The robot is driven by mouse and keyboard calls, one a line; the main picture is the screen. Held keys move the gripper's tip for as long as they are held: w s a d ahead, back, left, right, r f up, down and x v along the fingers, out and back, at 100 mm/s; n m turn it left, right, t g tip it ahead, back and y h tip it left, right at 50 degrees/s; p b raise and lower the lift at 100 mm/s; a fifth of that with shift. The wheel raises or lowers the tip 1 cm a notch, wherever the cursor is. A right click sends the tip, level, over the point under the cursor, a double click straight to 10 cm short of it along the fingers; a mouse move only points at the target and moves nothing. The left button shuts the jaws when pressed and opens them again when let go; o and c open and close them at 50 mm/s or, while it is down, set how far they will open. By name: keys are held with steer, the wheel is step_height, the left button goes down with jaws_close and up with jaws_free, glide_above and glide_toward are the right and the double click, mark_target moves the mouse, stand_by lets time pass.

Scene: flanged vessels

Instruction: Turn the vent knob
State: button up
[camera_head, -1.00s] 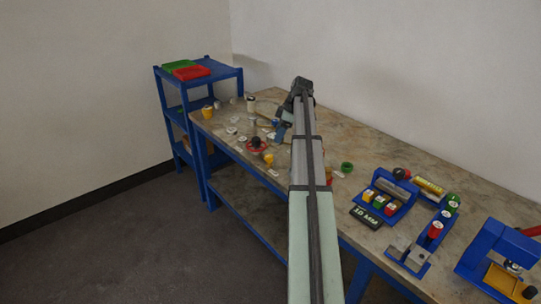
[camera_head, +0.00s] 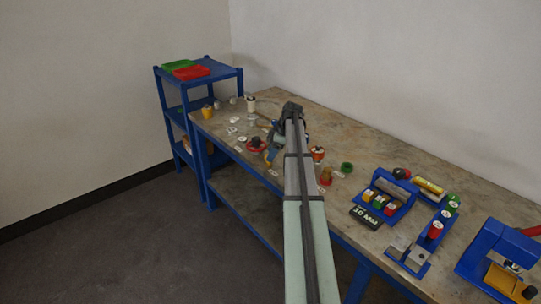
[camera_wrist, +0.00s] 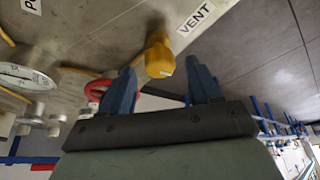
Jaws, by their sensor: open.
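The vent knob (camera_wrist: 158,57) is yellow and stands out from the worktop surface beside a white label reading VENT (camera_wrist: 195,17) in the wrist view. My gripper (camera_wrist: 160,68) is open, with its two blue fingers apart. The knob shows in the gap at the fingertips, with neither finger visibly closed on it. I cannot tell how deep it sits between them.
A red ring-shaped part (camera_wrist: 97,90) lies close by the left finger. A round gauge (camera_wrist: 14,76) and pipes are further left. Blue fixtures (camera_head: 386,195) stand to the right.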

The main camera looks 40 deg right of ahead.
steer(key=shift+x, duration=0.85)
steer(key=shift+c, duration=0.3)
steer(key=c, duration=1)
steer(key=shift+o, duration=0.2)
